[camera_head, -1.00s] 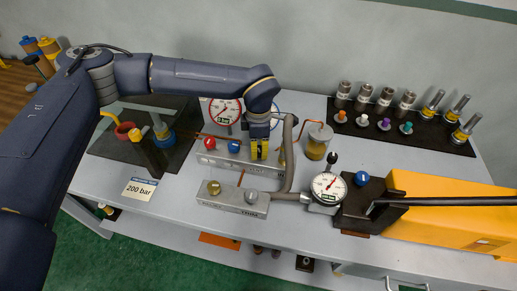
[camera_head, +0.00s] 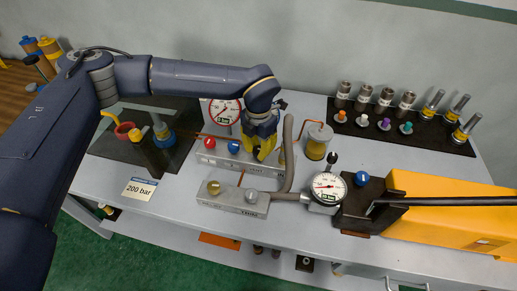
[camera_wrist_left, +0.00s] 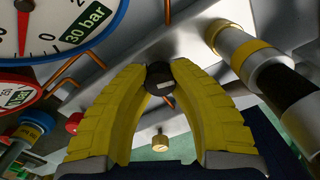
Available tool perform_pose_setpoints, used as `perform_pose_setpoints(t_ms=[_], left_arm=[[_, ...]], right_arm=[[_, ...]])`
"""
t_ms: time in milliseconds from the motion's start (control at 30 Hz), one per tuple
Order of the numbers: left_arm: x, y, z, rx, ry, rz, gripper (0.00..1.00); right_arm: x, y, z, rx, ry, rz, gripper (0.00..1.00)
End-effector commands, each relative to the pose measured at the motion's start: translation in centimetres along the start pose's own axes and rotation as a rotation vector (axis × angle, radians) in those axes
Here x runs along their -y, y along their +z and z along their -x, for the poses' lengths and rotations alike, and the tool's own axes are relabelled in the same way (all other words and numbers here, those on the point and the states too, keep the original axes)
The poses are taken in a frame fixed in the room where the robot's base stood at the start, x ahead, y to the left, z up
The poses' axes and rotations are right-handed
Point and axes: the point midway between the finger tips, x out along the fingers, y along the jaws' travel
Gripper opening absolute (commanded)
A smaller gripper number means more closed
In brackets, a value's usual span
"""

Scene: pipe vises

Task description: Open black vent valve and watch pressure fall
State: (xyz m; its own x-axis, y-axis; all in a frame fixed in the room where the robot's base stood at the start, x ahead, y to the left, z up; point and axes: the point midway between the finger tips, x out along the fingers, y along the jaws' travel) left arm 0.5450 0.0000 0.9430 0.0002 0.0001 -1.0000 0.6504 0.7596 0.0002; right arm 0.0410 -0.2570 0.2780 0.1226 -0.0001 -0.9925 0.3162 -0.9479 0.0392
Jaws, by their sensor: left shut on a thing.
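My left gripper (camera_head: 263,149) points down at the rear silver valve block (camera_head: 215,158). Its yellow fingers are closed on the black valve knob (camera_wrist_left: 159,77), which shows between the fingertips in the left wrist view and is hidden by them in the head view. A red knob (camera_head: 209,142) and a blue knob (camera_head: 234,147) sit on the same block, left of the gripper. A red-rimmed gauge (camera_head: 224,112) stands behind the block. A blue-rimmed gauge, marked 30 bar (camera_wrist_left: 62,24), is mostly hidden by my arm in the head view. My right gripper is out of view.
A front block (camera_head: 231,199) carries brass and silver knobs. A grey hose (camera_head: 289,165) rises just right of the gripper. A small dial gauge (camera_head: 328,187), an orange machine (camera_head: 440,210) and a black mat of fittings (camera_head: 390,128) lie to the right.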

Motion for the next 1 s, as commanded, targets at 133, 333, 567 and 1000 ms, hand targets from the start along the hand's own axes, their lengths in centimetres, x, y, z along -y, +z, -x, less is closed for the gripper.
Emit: perform_pose_setpoints(t_ms=[133,333,567,1000], left_arm=[[-0.02,0.01,0.01,0.0,0.0,0.044,0.0],[-0.02,0.01,0.01,0.0,0.0,0.071,0.0],[-0.02,0.01,0.01,0.0,0.0,0.074,0.0],[-0.01,0.0,0.01,0.0,0.0,0.073,0.54]], right_arm=[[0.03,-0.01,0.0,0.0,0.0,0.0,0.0],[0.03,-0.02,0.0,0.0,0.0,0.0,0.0],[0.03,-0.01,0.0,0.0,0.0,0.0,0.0],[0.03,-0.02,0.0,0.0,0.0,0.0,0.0]])
